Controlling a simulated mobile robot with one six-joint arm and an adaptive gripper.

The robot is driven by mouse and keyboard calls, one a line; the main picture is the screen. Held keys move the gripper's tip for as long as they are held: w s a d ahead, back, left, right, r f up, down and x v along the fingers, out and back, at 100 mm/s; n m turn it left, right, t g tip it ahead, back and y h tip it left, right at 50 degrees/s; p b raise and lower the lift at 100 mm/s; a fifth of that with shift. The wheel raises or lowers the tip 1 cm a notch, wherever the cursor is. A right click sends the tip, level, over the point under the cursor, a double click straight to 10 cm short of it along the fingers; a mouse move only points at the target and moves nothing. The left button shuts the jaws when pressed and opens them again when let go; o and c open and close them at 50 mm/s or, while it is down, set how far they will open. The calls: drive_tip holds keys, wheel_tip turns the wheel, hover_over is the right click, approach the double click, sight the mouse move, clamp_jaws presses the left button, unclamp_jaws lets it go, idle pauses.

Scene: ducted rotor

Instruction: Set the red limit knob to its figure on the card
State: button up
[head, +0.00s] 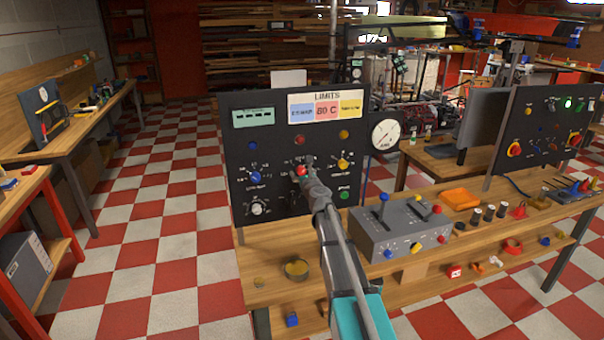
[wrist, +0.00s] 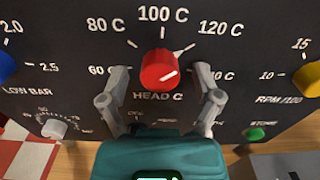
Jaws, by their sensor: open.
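The red limit knob (wrist: 158,68), marked HEAD C, sits on the dark panel; in the head view the knob (head: 301,170) is partly hidden by my gripper. A white pointer shows at its upper right, towards the 120 C mark. The scale has 60 C, 80 C, 100 C and 120 C; a label at right is partly covered by a finger. My gripper (wrist: 160,78) is open, one finger on each side of the knob; I cannot tell whether either touches it. The LIMITS card (head: 325,107) has a red field that seems to read 80 C.
A blue knob (head: 255,177) and a yellow knob (head: 342,163) flank the red one. A white knob (head: 257,208) and a green button (head: 345,195) sit below. A grey control box (head: 400,232) with levers stands on the bench right of my arm.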

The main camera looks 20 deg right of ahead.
clamp_jaws()
idle(0.4)
drive_tip(key=shift+n, duration=0.4)
drive_tip(key=n, duration=1.9)
idle(0.3)
